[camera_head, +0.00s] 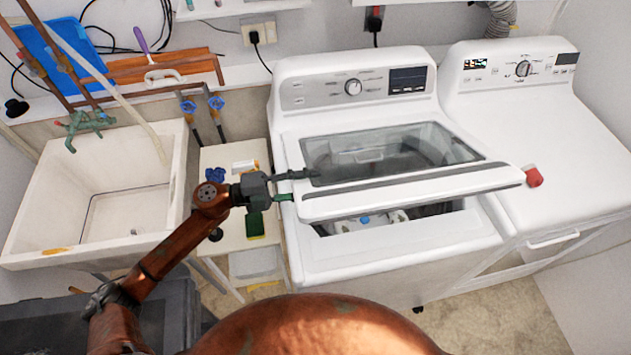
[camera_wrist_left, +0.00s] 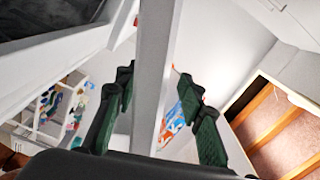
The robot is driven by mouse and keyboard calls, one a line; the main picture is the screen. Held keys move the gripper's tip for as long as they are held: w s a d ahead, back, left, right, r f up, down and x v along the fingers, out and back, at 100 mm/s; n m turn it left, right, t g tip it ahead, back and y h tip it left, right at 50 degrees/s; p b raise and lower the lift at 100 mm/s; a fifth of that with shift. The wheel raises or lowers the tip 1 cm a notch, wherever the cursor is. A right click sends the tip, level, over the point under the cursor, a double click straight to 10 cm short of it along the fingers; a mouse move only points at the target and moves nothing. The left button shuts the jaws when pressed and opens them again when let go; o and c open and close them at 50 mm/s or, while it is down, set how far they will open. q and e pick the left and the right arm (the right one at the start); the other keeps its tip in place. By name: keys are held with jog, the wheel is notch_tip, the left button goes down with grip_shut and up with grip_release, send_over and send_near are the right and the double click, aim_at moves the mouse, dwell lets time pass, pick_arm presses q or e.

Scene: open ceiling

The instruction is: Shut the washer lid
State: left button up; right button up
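The white top-loading washer (camera_head: 400,252) stands in the middle of the head view. Its lid (camera_head: 415,198), with a dark glass window, is partly open. It is tilted, with its front edge raised above the tub opening (camera_head: 385,220), where some pale and blue contents show. My left gripper (camera_head: 295,185) is at the lid's left edge, with its fingers spread. In the left wrist view the green-tipped fingers (camera_wrist_left: 158,88) are open on either side of a white strip, seemingly the lid's edge (camera_wrist_left: 158,50), with gaps visible. My right gripper is in neither view.
A white dryer (camera_head: 540,130) stands right of the washer, with a small red object (camera_head: 534,177) by the lid's right corner. A utility sink (camera_head: 100,200) is at left. A narrow stand (camera_head: 225,160) holding small items fills the space between.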

pick_arm(q)
jog(key=v, duration=0.7)
jog(key=shift+a, duration=0.2)
dwell(0.4)
dwell(0.4)
